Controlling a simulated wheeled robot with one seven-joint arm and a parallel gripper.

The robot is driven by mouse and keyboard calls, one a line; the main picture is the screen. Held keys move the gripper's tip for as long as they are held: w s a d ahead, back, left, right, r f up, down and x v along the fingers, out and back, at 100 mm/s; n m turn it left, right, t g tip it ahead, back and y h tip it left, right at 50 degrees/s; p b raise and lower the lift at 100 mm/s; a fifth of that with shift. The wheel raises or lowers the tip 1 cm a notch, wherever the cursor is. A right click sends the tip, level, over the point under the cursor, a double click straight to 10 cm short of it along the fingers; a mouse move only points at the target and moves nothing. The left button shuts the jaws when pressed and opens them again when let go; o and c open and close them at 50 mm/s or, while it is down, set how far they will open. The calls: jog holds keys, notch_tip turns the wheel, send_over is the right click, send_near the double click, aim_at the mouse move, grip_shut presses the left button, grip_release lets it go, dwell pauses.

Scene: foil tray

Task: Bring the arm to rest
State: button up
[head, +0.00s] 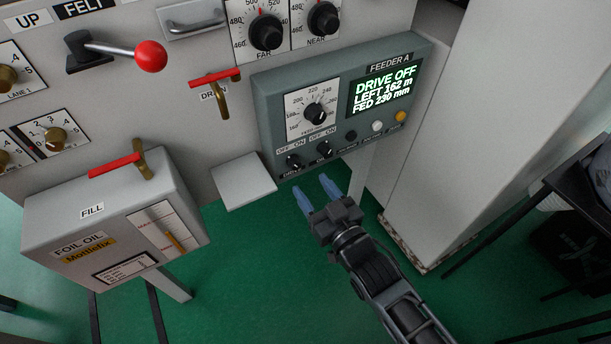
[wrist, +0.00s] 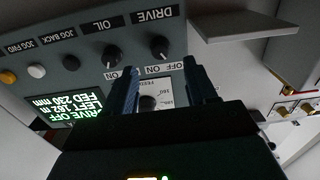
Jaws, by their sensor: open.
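My gripper (head: 316,194) is open and empty in the head view, with its two blue fingers apart. It hangs in the air just below the Feeder A panel (head: 268,110), pointing up and left toward its lower edge. In the wrist view the fingers of my gripper (wrist: 162,88) show in front of the panel, upside down. The drive knob (wrist: 159,46) and oil knob (wrist: 111,56) show beyond the fingers. The panel display (head: 384,88) reads DRIVE OFF, LEFT 162 m, FED 230 mm.
The foil oil box (head: 118,215) with a red-handled fill valve (head: 122,165) stands at the left. A grey plate (head: 243,180) juts out left of my gripper. A red-ball lever (head: 150,56) is at upper left. A light column (head: 440,150) stands at the right. Green floor (head: 260,270) lies clear below.

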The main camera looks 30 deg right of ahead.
jog(key=shift+s, duration=0.85)
jog(key=s+r+g+p, duration=0.1)
jog(key=s+r+p, duration=0.15)
jog(key=s, duration=0.65)
jog(key=s+r+p, duration=0.1)
jog(key=s+r, duration=0.2)
jog(key=s, duration=0.5)
jog(key=s+r+g+p, duration=0.2)
jog(key=s+r+p, duration=0.2)
jog(key=s+r, duration=1.1)
jog(key=shift+s+r, duration=0.25)
jog(key=shift+r, duration=0.65)
dwell(1.2)
